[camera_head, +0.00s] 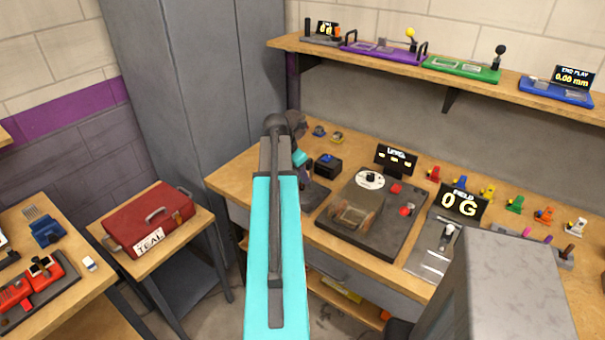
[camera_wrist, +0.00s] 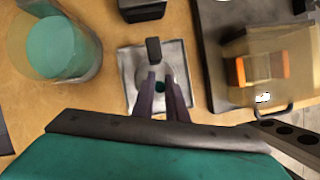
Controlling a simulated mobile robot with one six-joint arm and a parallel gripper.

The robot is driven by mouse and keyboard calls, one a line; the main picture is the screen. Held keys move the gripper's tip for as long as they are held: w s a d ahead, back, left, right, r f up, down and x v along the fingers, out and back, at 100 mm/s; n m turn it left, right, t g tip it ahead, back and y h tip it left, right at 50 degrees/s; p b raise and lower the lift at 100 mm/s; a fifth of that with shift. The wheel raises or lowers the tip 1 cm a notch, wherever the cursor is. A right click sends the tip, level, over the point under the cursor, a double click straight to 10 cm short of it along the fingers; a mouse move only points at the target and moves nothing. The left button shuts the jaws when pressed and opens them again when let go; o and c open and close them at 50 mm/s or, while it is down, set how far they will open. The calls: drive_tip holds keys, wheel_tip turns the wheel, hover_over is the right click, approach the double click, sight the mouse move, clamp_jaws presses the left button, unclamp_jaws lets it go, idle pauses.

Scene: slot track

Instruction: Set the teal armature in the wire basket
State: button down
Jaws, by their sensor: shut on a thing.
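In the wrist view my gripper (camera_wrist: 160,88) points down with its two dark fingers close together. A small teal thing (camera_wrist: 160,87) shows between the fingertips, and the gripper is shut on it. It looks like the teal armature, but most of it is hidden by the fingers. Under or just beyond the fingertips is a pale square metal plate (camera_wrist: 130,65) with a dark upright post (camera_wrist: 153,48). I cannot tell whether the held thing touches the plate. I cannot make out a wire basket in either view.
A clear round container with teal inside (camera_wrist: 58,48) stands left of the fingers. A clear cover with a handle (camera_head: 355,207) sits on a dark panel to the right. A black box (camera_head: 322,165) stands behind. A red case (camera_head: 148,220) is on the left side table.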

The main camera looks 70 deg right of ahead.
sight(302, 183)
drive_tip(key=shift+f+b, duration=0.3)
drive_tip(key=shift+f, duration=1.25)
drive_tip(key=shift+f, duration=0.2)
drive_tip(key=c, duration=1.7)
unclamp_jaws()
drive_tip(key=shift+b+v, duration=1.35)
drive_tip(key=shift+v, duration=5.5)
drive_tip(key=shift+a, duration=0.1)
